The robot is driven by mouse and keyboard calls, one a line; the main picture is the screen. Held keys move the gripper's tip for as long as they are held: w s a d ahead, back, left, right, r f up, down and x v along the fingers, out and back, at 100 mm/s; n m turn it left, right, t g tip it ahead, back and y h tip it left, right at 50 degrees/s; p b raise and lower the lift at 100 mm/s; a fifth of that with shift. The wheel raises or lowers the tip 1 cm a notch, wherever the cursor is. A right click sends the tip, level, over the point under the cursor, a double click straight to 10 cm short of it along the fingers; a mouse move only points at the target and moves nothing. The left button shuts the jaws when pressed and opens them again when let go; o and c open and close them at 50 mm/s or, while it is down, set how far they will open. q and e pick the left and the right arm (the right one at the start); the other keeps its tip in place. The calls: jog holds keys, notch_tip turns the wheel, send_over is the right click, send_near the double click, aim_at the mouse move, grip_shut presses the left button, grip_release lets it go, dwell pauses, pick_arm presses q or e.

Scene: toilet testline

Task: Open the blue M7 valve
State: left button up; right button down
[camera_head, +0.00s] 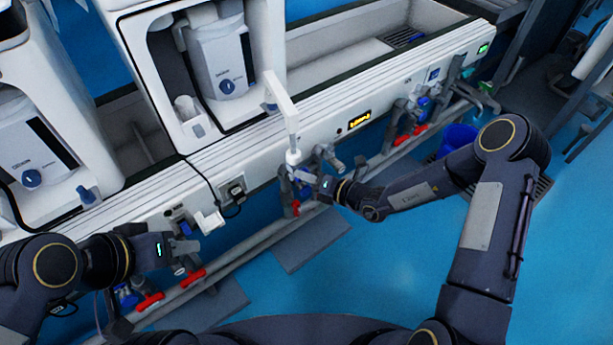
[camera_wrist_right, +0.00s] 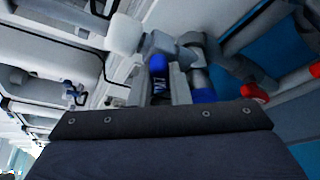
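The blue valve handle (camera_wrist_right: 158,72) shows in the right wrist view, with a white marking that looks like M7, on grey pipe fittings. More blue (camera_wrist_right: 204,96) shows just right of a grey finger. In the head view the blue valve (camera_head: 304,191) is small, under the white bench edge. My right gripper (camera_head: 308,180) is at this valve; its fingers overlap the blue part, and I cannot tell whether they grip it. My left gripper (camera_head: 184,258) is by the bench front at lower left, near other valves; its finger gap is unclear.
Red valve handles (camera_head: 295,207) sit along a grey pipe (camera_head: 262,238) below the bench. A red handle (camera_wrist_right: 253,92) also shows in the right wrist view. A white tap-like arm (camera_head: 284,103) rises above my right gripper. A blue bucket (camera_head: 458,138) stands right. The blue floor is open.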

jog(key=shift+n, duration=0.3)
jog(key=shift+r+n+h+p, duration=0.15)
jog(key=shift+n+h+p, duration=0.25)
jog(key=shift+h+p, duration=0.15)
jog(key=shift+s+a+n+t+h+p, duration=0.1)
jog(key=shift+n+t+h+p, duration=0.25)
jog(key=shift+n+p, duration=0.4)
jog(key=n+h, duration=0.1)
jog(key=n, duration=0.1)
jog(key=shift+n+t+h, duration=0.3)
jog(key=shift+n+t, duration=0.05)
jog(key=shift+n+t+h, duration=0.3)
jog(key=shift+n+h, duration=0.4)
jog(key=shift+n, duration=0.3)
jog(key=c, duration=1.4)
grip_release()
jog(key=shift+o, duration=0.2)
